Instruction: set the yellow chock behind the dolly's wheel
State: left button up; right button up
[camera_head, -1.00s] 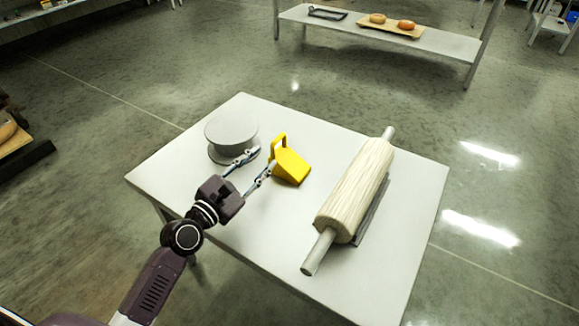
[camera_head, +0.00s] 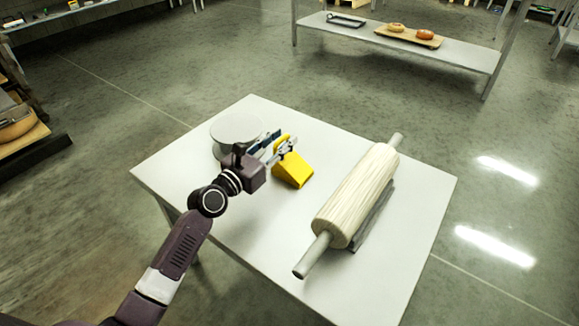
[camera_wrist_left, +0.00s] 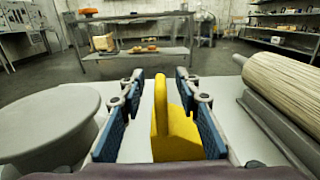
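The yellow chock (camera_head: 295,171), a wedge with an upright loop handle, stands on the white table. My left gripper (camera_head: 279,144) is at its handle. In the left wrist view, the chock (camera_wrist_left: 175,138) stands between the two blue-padded fingers of the left gripper (camera_wrist_left: 160,108). A dolly's wheel cannot be made out for certain. My right gripper is not in view.
On the white table (camera_head: 235,245) are a round grey-white stand (camera_head: 237,127) left of the chock and a large pale roller (camera_head: 358,195) on a grey base to its right. A shelf (camera_head: 460,55) stands behind. A wooden rack (camera_head: 25,137) is at the left edge.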

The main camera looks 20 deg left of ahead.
pick_arm(q)
jog(key=shift+w, duration=0.1)
grip_shut()
jog(key=shift+r, duration=0.1)
dwell(0.4)
